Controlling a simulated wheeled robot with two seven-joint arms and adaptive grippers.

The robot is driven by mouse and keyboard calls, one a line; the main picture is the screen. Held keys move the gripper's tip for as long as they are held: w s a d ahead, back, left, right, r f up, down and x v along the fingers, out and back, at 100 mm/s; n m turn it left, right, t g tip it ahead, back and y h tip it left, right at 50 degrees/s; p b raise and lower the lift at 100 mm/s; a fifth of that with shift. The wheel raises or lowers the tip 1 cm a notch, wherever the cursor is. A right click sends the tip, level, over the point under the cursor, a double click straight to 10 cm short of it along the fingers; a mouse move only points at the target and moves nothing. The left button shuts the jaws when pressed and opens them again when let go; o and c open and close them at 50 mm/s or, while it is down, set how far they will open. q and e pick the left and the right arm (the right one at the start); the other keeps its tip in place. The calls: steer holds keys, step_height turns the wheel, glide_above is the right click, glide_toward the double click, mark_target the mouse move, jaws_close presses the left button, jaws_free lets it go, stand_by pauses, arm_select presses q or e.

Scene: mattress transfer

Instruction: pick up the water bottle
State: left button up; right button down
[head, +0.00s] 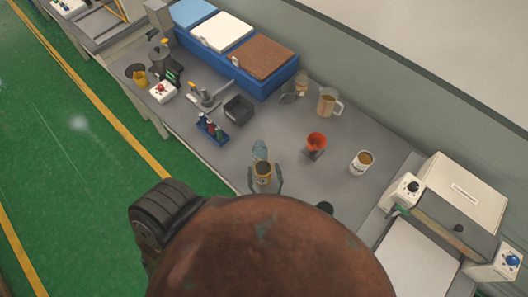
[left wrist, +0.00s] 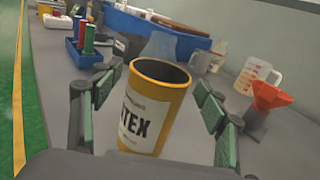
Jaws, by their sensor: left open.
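A pale blue, translucent object (head: 260,149), which looks like the water bottle, stands on the grey bench just beyond a yellow can. In the left wrist view the blue object (left wrist: 160,46) is partly hidden behind that can. The yellow can (left wrist: 152,108) has a white label ending in "TEX" and also shows in the head view (head: 263,172). My left gripper (head: 265,182) is open, with its green-padded fingers spread on either side of the can and gaps showing in the left wrist view. My right gripper is not in view.
An orange-red funnel (head: 316,140) on a stand, a clear measuring jug (head: 328,102) and a white can (head: 361,162) stand to the right. A blue rack (head: 212,130) and a dark bin (head: 239,109) are to the left. Blue boxes line the wall.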

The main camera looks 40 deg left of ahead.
mark_target(261, 159)
arm_select(q)
steer(key=shift+a+f+b, duration=0.1)
steer(key=shift+f+b, duration=0.35)
steer(key=shift+f, duration=0.5)
steer(key=shift+s+a+f+b, duration=0.1)
steer(key=shift+s+f+b, duration=0.05)
steer(key=shift+f+b, duration=0.3)
steer(key=shift+w+a, duration=0.15)
steer(key=shift+w, duration=0.05)
steer(key=p+x, duration=0.1)
steer(key=x, duration=0.1)
steer(key=shift+w+a+r, duration=0.15)
steer(key=shift+w+a, duration=0.05)
steer(key=shift+w, duration=0.05)
steer(key=p+x, duration=0.1)
steer(key=x, duration=0.3)
steer(key=shift+w+a+f+p, duration=0.1)
steer(key=shift+w+f+p, duration=0.15)
steer(key=shift+p, duration=0.1)
steer(key=shift+a, duration=0.2)
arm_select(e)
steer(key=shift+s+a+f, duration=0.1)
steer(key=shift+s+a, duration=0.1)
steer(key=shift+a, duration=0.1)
arm_select(q)
steer(key=shift+c, duration=0.4)
